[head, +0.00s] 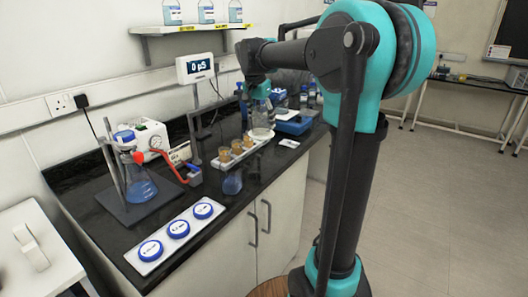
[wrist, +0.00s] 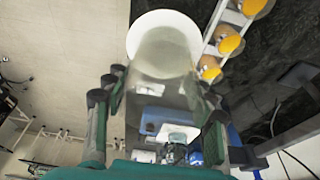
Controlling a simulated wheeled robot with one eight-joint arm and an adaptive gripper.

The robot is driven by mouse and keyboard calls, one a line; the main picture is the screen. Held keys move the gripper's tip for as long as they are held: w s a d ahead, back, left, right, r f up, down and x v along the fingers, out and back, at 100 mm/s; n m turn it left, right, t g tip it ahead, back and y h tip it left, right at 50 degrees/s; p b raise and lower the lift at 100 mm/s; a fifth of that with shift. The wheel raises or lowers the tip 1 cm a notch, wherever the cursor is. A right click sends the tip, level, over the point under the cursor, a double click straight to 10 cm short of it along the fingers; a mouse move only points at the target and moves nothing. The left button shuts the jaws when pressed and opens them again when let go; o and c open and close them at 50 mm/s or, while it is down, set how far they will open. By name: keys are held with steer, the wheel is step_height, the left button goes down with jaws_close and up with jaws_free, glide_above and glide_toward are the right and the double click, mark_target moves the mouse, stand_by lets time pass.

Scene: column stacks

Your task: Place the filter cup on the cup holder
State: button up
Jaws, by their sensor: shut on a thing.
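My gripper (head: 259,92) is above the back of the black bench in the head view. In the wrist view its fingers (wrist: 158,125) are on either side of a clear, see-through cup, the filter cup (wrist: 165,75), and shut on it. The cup also shows below the gripper in the head view (head: 262,117). A white round disc (wrist: 160,28) shows at the cup's far end; I cannot tell whether it touches the cup. I cannot clearly tell which thing is the cup holder. A flask (head: 139,186) with a blue top stands on a stand at the left.
A white rack (head: 250,150) with amber-topped columns stands just left of the gripper. Blue trays (head: 294,125) and bottles are behind and right. A white strip (head: 160,253) with three blue round lids lies at the front. A meter display (head: 195,68) stands behind the rack.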

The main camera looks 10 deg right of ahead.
mark_target(258, 134)
step_height(258, 134, down, 12)
steer(key=shift+f, duration=0.2)
stand_by(0.4)
steer(key=o, duration=1.2)
steer(key=shift+f, duration=0.1)
steer(key=shift+c, duration=0.2)
steer(key=v, duration=1.2)
